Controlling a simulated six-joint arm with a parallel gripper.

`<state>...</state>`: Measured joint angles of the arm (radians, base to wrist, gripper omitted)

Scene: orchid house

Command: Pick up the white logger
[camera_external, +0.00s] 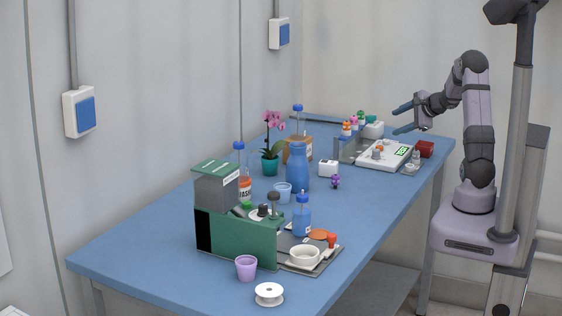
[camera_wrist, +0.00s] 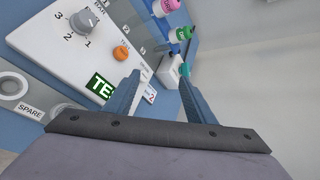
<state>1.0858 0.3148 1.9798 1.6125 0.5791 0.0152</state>
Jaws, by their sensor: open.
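Two small white boxes show, and I cannot tell which is the white logger. One white box (camera_external: 328,168) stands on the middle of the blue table, with a dark mark on its front. The other white box (camera_external: 373,130) stands at the far end behind the white control panel (camera_external: 382,156). A small white block also shows between the fingers in the wrist view (camera_wrist: 168,72), partly hidden by them. My gripper (camera_external: 404,118) is open and raised over the far end of the table, above the panel. In the wrist view its two blue fingers (camera_wrist: 159,76) are spread, with nothing held.
The panel carries a grey knob (camera_wrist: 83,21), an orange button (camera_wrist: 121,53) and a green display (camera_wrist: 100,86). Bottles with coloured caps stand beside it. A blue bottle (camera_external: 297,168), an orchid (camera_external: 270,160) and a green machine (camera_external: 232,236) stand nearer. The table's right middle is clear.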

